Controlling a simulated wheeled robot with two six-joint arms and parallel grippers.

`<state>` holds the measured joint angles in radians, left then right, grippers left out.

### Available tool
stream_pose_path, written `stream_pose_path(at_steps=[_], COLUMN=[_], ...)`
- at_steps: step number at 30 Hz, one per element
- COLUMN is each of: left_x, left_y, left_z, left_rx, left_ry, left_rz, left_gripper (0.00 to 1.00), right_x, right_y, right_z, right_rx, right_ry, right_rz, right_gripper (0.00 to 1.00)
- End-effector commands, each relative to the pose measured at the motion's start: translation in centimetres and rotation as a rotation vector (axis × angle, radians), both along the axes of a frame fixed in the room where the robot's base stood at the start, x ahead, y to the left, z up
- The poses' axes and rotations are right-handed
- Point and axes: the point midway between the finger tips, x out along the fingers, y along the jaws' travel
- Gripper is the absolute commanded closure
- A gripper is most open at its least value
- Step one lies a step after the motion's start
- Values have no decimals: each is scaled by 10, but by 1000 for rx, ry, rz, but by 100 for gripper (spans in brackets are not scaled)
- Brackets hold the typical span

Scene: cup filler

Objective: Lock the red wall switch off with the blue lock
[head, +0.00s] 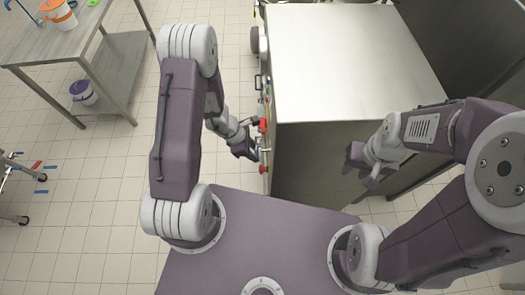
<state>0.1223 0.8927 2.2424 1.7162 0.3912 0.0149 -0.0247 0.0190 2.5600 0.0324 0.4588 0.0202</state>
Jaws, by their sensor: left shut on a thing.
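The red wall switch seems to be the small red part (263,125) on the left side of the steel cabinet, seen nearly edge-on. My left gripper (252,150) is at that side, just below the red part in the picture. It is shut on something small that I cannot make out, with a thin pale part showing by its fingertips. I cannot clearly pick out the blue lock. My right gripper (358,168) is in front of the cabinet, well away from the switch. Its fingers look apart and empty.
The steel cabinet (345,50) fills the middle. Another red part (263,170) sits lower on its side. A grey table (60,45) with an orange-and-white container (58,14) stands at the upper left, a purple-and-white bucket (83,92) on its lower shelf.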

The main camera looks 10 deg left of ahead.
Motion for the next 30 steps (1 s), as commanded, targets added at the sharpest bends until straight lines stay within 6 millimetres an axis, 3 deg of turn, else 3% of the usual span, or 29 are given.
stream_pose_path(at_steps=[6,9,21,22,24,30], left_x=[8,8,9,9,9,9], left_y=[-34,-32,-31,-31,-31,-31], left_z=[0,-11,-17,-17,-15,-15], left_rx=[0,0,-1,0,0,0], left_ry=[3,1,-1,0,0,0], left_rz=[-2,0,-1,-1,-1,-1], left_gripper=[100,100,100,62,43,43], right_x=[0,0,0,0,0,0], right_y=[0,0,0,0,0,0], right_z=[16,14,7,7,8,8], right_rx=[0,0,0,0,0,0], right_ry=[0,0,0,0,0,0], right_rz=[0,0,0,0,0,0], right_gripper=[66,66,66,66,66,66])
